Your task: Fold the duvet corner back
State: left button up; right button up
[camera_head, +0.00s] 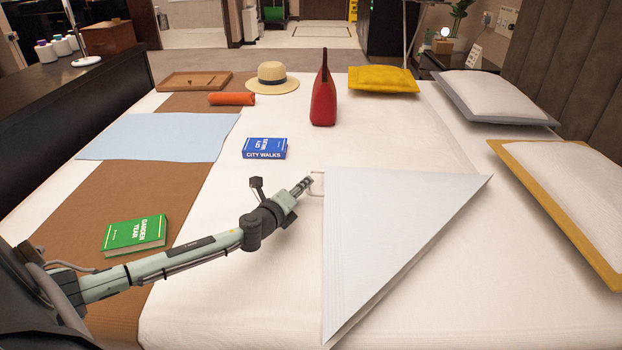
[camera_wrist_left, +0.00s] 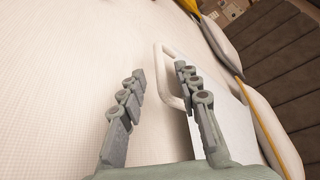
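The duvet corner (camera_head: 385,225) shows in the head view as a pale grey-white triangular flap lying on the white bed, right of centre. A small white loop handle (camera_head: 316,183) sticks out from its upper left corner. In the left wrist view, the handle (camera_wrist_left: 160,72) is a rounded loop on the edge of the pale flap (camera_wrist_left: 232,120). My left gripper (camera_head: 305,186) is at this handle. In the left wrist view my left gripper (camera_wrist_left: 158,82) is open, and its right finger overlaps the loop. I cannot tell whether it touches. My right gripper is not in view.
Yellow (camera_head: 383,79), grey-edged (camera_head: 492,95) and yellow-edged pillows (camera_head: 570,195) are at the back and right.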

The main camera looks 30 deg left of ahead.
pick_arm(q)
jog(key=x, duration=0.4)
jog(key=shift+w+a+f, duration=0.1)
jog(key=shift+w+f, duration=0.05)
jog(key=shift+w, duration=0.5)
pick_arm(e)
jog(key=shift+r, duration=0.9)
pick_arm(q)
jog(key=shift+c, duration=1.1)
grip_shut()
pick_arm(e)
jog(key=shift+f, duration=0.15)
